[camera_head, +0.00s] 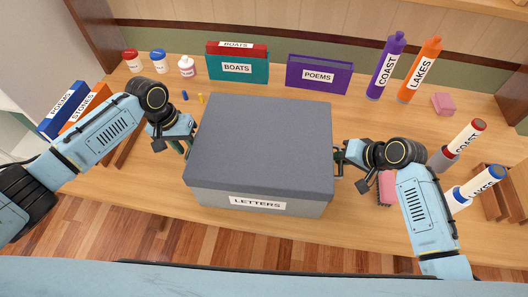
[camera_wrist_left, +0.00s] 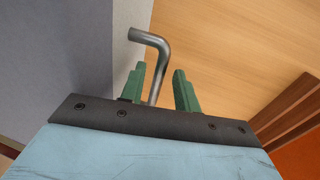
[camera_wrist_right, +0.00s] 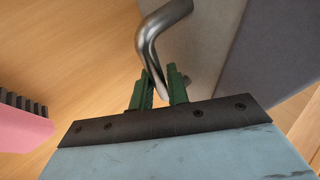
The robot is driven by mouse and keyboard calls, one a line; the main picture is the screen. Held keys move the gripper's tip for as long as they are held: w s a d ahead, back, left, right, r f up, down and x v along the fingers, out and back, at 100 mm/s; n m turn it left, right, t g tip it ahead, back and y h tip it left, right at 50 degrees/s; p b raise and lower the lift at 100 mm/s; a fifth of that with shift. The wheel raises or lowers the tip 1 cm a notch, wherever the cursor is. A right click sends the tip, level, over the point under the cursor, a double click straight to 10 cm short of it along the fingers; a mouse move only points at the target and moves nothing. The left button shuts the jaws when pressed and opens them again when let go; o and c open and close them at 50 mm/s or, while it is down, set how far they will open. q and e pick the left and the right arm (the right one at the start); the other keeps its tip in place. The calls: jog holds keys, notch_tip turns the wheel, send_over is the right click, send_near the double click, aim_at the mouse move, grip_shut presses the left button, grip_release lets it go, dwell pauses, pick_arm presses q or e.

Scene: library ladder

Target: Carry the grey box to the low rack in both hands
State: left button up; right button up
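The grey box (camera_head: 258,140) has a dark grey lid and a white LETTERS label (camera_head: 257,203). It appears to rest on the table, level, between my arms. My left gripper (camera_head: 188,147) is at its left side. In the left wrist view a bent metal handle (camera_wrist_left: 152,45) passes between the parted green fingers (camera_wrist_left: 162,88), with room beside it. My right gripper (camera_head: 338,158) is at the right side. In the right wrist view its fingers (camera_wrist_right: 160,85) close tightly around the other metal handle (camera_wrist_right: 152,40). No low rack is clearly recognisable.
Behind the box stand a teal BOATS box (camera_head: 237,68) and a purple POEMS box (camera_head: 318,76). COAST (camera_head: 385,68) and LAKES (camera_head: 419,70) bottles stand at back right. A brown wooden stand (camera_head: 497,197) is at the right.

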pick_arm(q)
grip_shut()
dwell(1.3)
jog(key=shift+w+r, duration=0.2)
jog(key=shift+r, duration=0.05)
